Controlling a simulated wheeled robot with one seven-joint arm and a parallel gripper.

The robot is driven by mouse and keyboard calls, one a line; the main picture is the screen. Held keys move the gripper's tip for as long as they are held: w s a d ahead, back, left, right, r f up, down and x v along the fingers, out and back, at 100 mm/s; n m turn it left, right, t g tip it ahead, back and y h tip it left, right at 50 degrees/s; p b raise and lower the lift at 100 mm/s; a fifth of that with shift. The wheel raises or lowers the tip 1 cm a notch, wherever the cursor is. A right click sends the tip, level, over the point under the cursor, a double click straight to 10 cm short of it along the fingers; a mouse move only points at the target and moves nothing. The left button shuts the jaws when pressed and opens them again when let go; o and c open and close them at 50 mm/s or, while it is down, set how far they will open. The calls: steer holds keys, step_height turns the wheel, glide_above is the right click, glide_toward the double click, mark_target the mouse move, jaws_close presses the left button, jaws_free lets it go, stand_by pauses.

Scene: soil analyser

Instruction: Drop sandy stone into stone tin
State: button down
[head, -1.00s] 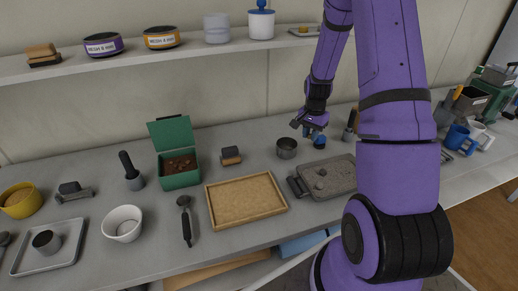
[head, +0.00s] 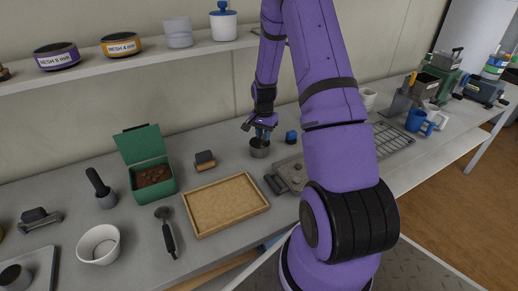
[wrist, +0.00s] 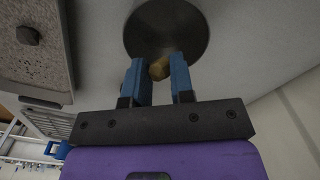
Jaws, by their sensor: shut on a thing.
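The sandy stone (wrist: 159,68) is a small tan lump between the blue fingertips of my gripper (wrist: 160,75) in the wrist view. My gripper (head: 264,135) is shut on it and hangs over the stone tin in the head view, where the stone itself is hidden. The stone tin (head: 260,152) is a small round grey metal cup on the bench. In the wrist view the tin (wrist: 160,18) shows as a dark round opening just beyond the fingertips, with the stone in front of it. I cannot tell whether the fingertips are below its rim.
A small blue object (head: 291,137) stands behind the slab. A cork tray (head: 226,204) and a green box (head: 148,165) are to the left.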

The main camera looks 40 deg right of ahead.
steer(key=shift+f, duration=0.25)
steer(key=c, duration=0.9)
jaws_free()
steer(key=shift+r, duration=0.1)
step_height(320, 180, up, 11)
steer(key=shift+f, duration=0.2)
steer(key=shift+s, duration=0.1)
